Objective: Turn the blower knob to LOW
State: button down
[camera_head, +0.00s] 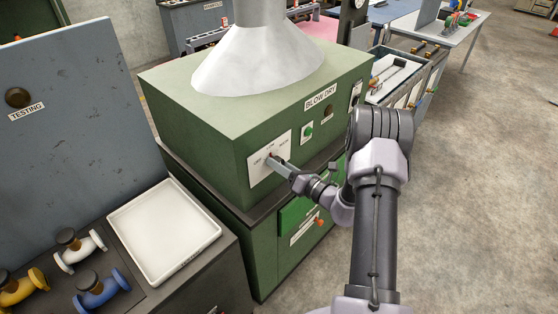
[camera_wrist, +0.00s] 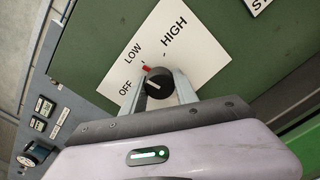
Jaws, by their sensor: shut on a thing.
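The blower knob (camera_wrist: 158,83) is a round black knob on a white dial plate (camera_wrist: 196,52), marked OFF, LOW and HIGH. A small white line on its face points left, roughly toward OFF. A red mark sits at its upper left edge, near LOW. My gripper (camera_wrist: 161,84) is shut on the knob, with one finger on each side. In the head view my gripper (camera_head: 276,161) reaches the white plate (camera_head: 257,173) on the green blower housing and hides most of the knob.
A green button (camera_head: 308,131) sits right of the plate under the BLOW DRY sign (camera_head: 320,99). A white tray (camera_head: 163,260) and several flanged spools, including a blue one (camera_head: 96,292), lie on the bench at left. Floor at right is clear.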

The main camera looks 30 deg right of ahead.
jog(key=shift+m+p, duration=0.35)
jog(key=shift+m, duration=0.55)
jog(key=c, duration=0.9)
grip_release()
jog(key=shift+c, duration=0.2)
jog(key=p+v, duration=0.1)
jog(key=v, duration=1.6)
jog(key=shift+s+p, duration=0.25)
jog(key=shift+p, duration=0.15)
